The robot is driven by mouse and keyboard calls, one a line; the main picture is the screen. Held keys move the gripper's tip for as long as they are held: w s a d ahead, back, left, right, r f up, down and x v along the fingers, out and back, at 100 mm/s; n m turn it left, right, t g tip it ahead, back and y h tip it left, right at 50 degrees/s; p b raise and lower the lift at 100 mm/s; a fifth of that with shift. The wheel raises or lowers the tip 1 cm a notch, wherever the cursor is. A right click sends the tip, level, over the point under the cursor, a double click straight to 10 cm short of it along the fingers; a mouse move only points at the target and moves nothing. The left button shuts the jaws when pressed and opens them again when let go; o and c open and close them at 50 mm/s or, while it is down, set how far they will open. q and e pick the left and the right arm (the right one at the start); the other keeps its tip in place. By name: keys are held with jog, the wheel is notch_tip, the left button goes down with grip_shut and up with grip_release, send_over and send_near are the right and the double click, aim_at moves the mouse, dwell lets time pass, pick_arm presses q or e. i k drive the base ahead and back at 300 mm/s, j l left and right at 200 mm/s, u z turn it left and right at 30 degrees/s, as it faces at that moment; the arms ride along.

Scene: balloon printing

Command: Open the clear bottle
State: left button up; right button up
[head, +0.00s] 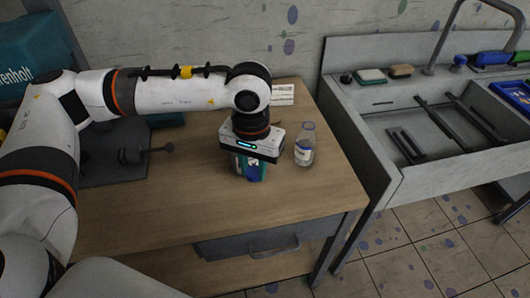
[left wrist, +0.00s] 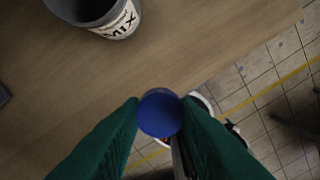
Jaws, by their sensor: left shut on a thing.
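The clear bottle (head: 304,146) stands upright on the wooden table, just right of my left gripper in the head view. It has a white and blue label, and I see no coloured cap on its top. My left gripper (head: 251,169) points down over the table, apart from the bottle. In the left wrist view its green fingers (left wrist: 160,118) are shut on a round blue cap (left wrist: 160,112). An open grey container (left wrist: 108,18) with a printed white label shows at the top left there; I cannot tell whether it is the bottle. My right gripper is not in view.
The wooden table (head: 200,212) is mostly clear in front.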

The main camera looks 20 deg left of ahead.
aim_at(306, 144)
jog(key=k+j+z, duration=0.15)
jog(key=k+j, duration=0.25)
jog(key=k+j+z, duration=0.1)
jog(key=k+j, duration=0.35)
jog(key=j, duration=0.2)
jog(key=j+z, duration=0.05)
